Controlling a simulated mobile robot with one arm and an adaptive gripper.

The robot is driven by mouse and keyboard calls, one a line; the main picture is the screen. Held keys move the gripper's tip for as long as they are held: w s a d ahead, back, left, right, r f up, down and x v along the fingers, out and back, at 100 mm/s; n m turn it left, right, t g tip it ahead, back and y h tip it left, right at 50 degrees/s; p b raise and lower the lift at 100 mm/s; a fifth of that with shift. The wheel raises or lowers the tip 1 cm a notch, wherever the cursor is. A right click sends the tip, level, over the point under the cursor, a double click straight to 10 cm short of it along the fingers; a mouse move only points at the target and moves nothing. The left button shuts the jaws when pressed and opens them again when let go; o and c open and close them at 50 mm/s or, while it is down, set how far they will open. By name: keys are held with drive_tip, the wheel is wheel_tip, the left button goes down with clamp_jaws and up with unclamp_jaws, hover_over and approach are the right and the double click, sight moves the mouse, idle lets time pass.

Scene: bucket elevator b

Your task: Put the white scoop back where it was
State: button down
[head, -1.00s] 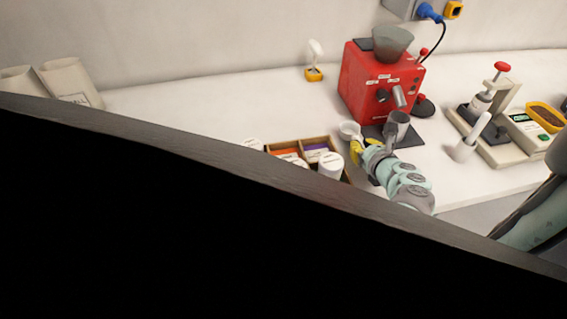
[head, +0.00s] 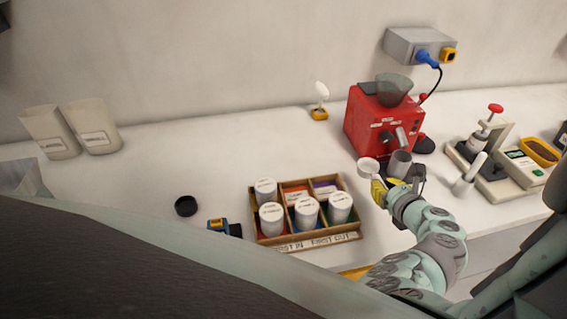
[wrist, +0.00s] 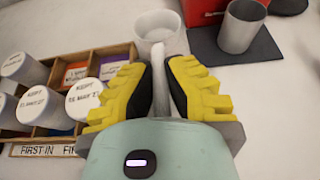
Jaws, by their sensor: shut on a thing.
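The white scoop (head: 369,168) is a round white cup with a handle. My gripper (head: 379,190) is shut on its handle, in front of the red grinder. In the wrist view, the scoop's cup (wrist: 160,32) points away from me and its handle runs back between the yellow and black fingers of my gripper (wrist: 160,82). The cup looks upright, and I see no contents in it. I cannot tell whether it touches the counter. A small yellow holder with a white upright item (head: 320,112) stands at the back, left of the grinder.
A red grinder (head: 368,122) stands behind the scoop, with a grey metal cup (head: 399,164) just right of it. A wooden box (head: 314,239) with several white-lidded jars is to the left. A tamping stand (head: 490,140) is to the right. The counter behind the box is clear.

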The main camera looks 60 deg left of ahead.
sight(374, 216)
drive_tip(key=shift+f+b, duration=3.35)
drive_tip(key=shift+b, duration=0.2)
drive_tip(key=shift+w+d+f+b, duration=0.1)
drive_tip(key=shift+f+b, duration=0.3)
drive_tip(key=shift+f, duration=0.2)
drive_tip(key=c, duration=1.1)
unclamp_jaws()
drive_tip(key=shift+o, duration=0.2)
drive_tip(key=shift+v, duration=6)
